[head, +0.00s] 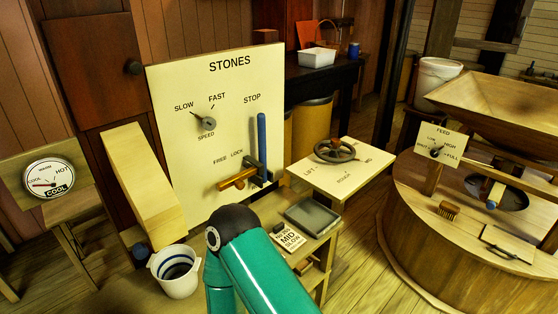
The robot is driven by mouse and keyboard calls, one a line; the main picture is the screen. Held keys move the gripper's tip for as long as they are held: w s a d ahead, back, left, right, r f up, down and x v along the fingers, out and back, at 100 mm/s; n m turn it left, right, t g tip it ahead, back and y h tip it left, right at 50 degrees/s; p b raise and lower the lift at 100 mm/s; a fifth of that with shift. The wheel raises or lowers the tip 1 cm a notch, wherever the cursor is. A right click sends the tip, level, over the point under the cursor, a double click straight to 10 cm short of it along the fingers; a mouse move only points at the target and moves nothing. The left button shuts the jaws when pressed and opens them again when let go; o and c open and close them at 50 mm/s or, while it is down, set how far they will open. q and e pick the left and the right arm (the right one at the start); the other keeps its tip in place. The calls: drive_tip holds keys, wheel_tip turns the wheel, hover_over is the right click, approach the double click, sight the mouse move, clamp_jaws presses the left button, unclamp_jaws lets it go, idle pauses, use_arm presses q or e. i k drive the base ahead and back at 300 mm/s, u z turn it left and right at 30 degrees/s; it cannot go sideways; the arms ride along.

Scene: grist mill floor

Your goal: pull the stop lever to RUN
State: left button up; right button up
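The stop lever (262,140) is a blue-handled bar standing upright at the right side of the cream STONES panel (178,130). Its top is just below and right of the word STOP. Its lower end sits in a dark mount on the panel. A brown wooden handle (238,179) lies across the panel at the lever's foot, below the words FREE and LOCK. I see no RUN mark. A green arm of mine rises in the bottom middle, in front of the panel's lower edge. Neither gripper shows in the head view.
A speed knob (208,123) is on the same panel. A handwheel (335,151) on a cream board stands to the right. A low bench holds a grey tray (312,217) and a card (288,238). A white bucket (175,271) stands at lower left.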

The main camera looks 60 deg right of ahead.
sight(262, 142)
drive_tip(key=z, duration=0.5)
drive_tip(key=k, duration=0.15)
drive_tip(key=u, duration=0.05)
drive_tip(key=i, duration=0.2)
drive_tip(key=z, duration=2.15)
drive_tip(key=k, duration=0.5)
drive_tip(key=u, duration=0.8)
drive_tip(key=i, duration=0.6)
drive_tip(key=z, duration=0.1)
drive_tip(key=k, duration=0.5)
drive_tip(key=u, duration=0.05)
